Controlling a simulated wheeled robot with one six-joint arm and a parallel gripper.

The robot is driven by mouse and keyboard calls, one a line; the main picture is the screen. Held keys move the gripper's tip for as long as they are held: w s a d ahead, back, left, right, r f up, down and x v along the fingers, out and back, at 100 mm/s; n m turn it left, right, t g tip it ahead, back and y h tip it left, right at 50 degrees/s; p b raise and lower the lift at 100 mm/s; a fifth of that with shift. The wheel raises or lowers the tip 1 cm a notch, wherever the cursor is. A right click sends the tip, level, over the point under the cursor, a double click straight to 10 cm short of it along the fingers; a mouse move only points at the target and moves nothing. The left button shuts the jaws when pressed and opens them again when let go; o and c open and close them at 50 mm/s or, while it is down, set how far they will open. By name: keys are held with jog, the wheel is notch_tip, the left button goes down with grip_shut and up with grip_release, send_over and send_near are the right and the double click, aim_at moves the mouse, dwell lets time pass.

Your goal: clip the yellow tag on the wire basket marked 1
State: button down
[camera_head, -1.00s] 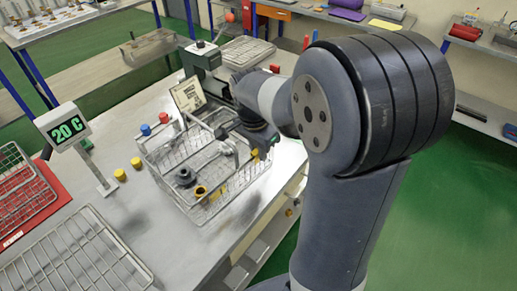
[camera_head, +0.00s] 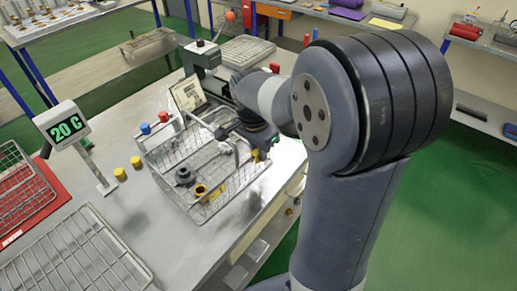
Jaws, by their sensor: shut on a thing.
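The wire basket (camera_head: 216,203) stands on the grey bench, with a dark grey part (camera_head: 184,176) and a yellow-brown part (camera_head: 201,191) inside. Any number on it is too small to read. My gripper (camera_head: 262,149) is at the basket's far right rim, pointing down. It is shut on the yellow tag (camera_head: 256,156), a small patch just below the jaws. The tag is close to the rim wires; I cannot tell whether it touches them. My wrist and arm partly hide the jaws.
A display (camera_head: 66,127) reading 20 C stands at left. Blue (camera_head: 145,128), red (camera_head: 163,117) and yellow (camera_head: 136,162) capped pieces lie left of the basket. An empty wire rack (camera_head: 75,262) lies at front left.

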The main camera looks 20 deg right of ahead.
jog(key=c, duration=1.3)
grip_release()
jog(key=shift+o, duration=0.5)
jog(key=o, duration=0.3)
jog(key=shift+r+p, duration=2.9)
jog(key=shift+r, duration=0.65)
jog(key=shift+f, duration=0.25)
